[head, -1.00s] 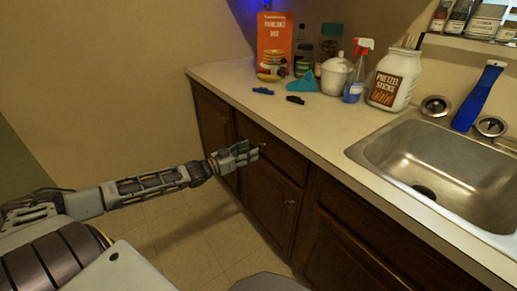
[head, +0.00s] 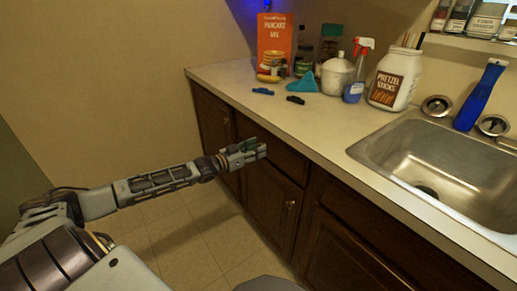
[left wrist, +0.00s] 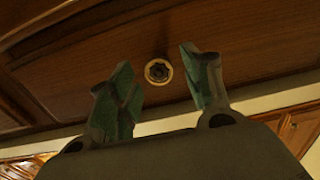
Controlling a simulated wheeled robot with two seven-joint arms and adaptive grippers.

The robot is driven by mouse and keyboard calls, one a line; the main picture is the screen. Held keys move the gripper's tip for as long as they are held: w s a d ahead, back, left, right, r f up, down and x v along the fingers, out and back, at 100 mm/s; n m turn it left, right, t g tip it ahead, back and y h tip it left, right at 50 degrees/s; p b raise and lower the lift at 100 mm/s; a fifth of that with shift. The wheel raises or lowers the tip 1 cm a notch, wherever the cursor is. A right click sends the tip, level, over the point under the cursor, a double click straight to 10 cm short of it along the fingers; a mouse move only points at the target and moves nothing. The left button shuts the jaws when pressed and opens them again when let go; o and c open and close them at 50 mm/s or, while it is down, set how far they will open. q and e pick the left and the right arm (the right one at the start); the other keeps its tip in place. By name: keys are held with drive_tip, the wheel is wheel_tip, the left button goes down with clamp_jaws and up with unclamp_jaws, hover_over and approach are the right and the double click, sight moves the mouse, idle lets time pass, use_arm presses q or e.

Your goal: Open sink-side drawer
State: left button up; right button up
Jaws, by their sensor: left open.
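The dark brown wooden drawer (head: 287,162) sits just below the counter's edge, left of the sink; its front looks flush with the cabinet. Its round, pale-rimmed knob (left wrist: 158,71) shows in the left wrist view, between my green fingers. In the head view my gripper hides the knob. My left gripper (head: 265,149) is open and empty in front of the drawer; it also shows in the left wrist view (left wrist: 155,60) with a finger on each side of the knob. I see no finger touching the knob. My right gripper is not in view.
A cabinet door with a knob (head: 290,205) lies below the drawer. The counter (head: 330,120) above holds a pancake mix box (head: 273,45), a spray bottle (head: 356,80), a pretzel jar (head: 394,80) and the sink (head: 420,165). The tiled floor (head: 185,235) is clear.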

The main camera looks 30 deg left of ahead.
use_arm(q)
drive_tip(key=shift+w+d, duration=0.25)
drive_tip(key=shift+w, duration=0.3)
clamp_jaws()
idle(0.5)
